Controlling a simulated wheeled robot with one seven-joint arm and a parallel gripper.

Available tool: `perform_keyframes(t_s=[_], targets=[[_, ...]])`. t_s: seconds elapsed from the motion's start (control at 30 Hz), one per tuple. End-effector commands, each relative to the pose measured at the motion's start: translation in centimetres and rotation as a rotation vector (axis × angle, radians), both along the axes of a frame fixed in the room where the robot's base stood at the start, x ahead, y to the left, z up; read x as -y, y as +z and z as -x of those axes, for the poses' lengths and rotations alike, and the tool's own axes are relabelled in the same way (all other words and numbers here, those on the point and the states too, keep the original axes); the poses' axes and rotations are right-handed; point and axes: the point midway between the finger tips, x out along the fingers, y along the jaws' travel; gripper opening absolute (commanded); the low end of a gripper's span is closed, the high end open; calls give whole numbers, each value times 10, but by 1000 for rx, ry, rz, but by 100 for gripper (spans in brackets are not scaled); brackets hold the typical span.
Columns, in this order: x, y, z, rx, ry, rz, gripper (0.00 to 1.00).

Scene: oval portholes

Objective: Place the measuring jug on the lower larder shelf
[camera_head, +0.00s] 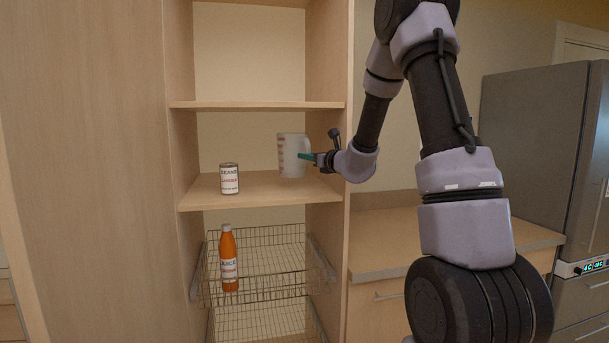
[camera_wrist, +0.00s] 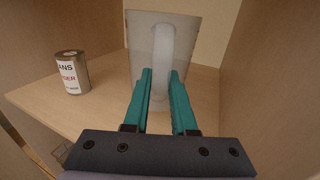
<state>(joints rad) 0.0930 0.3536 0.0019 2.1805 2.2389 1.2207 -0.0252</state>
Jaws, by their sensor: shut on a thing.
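The measuring jug (camera_head: 292,156) is white and translucent with red markings, and it is upright. My gripper (camera_head: 306,156) is at its right side, shut on its handle. In the wrist view the teal fingers (camera_wrist: 159,100) sit on either side of the handle, with the jug (camera_wrist: 143,45) behind. The jug is over a larder shelf (camera_head: 262,187), near its right side. Its base looks at or just above the board; I cannot tell whether it touches. This shelf is below another shelf board (camera_head: 256,104) and above wire baskets.
A beans can (camera_head: 229,178) stands on the same shelf, to the left; the wrist view shows it too (camera_wrist: 72,73). An orange juice bottle (camera_head: 228,258) stands in the wire basket (camera_head: 285,270) below. The larder's right wall is close to my gripper. The shelf between can and jug is clear.

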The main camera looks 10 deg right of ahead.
Motion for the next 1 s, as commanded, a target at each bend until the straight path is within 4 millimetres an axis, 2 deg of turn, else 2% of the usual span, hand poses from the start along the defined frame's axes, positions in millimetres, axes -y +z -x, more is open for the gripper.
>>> perform_keyframes(t_s=[0.17,0.4,0.77,0.8,0.87,0.9,1.0], targets=[[0,-14,0,0,0,-1,0],[0,-45,0,0,1,-1,0],[0,-49,0,2,1,0,0],[0,-50,0,1,1,1,28],[0,-49,0,2,1,0,51],[0,-49,0,2,1,0,55],[0,-49,0,1,1,1,55]])
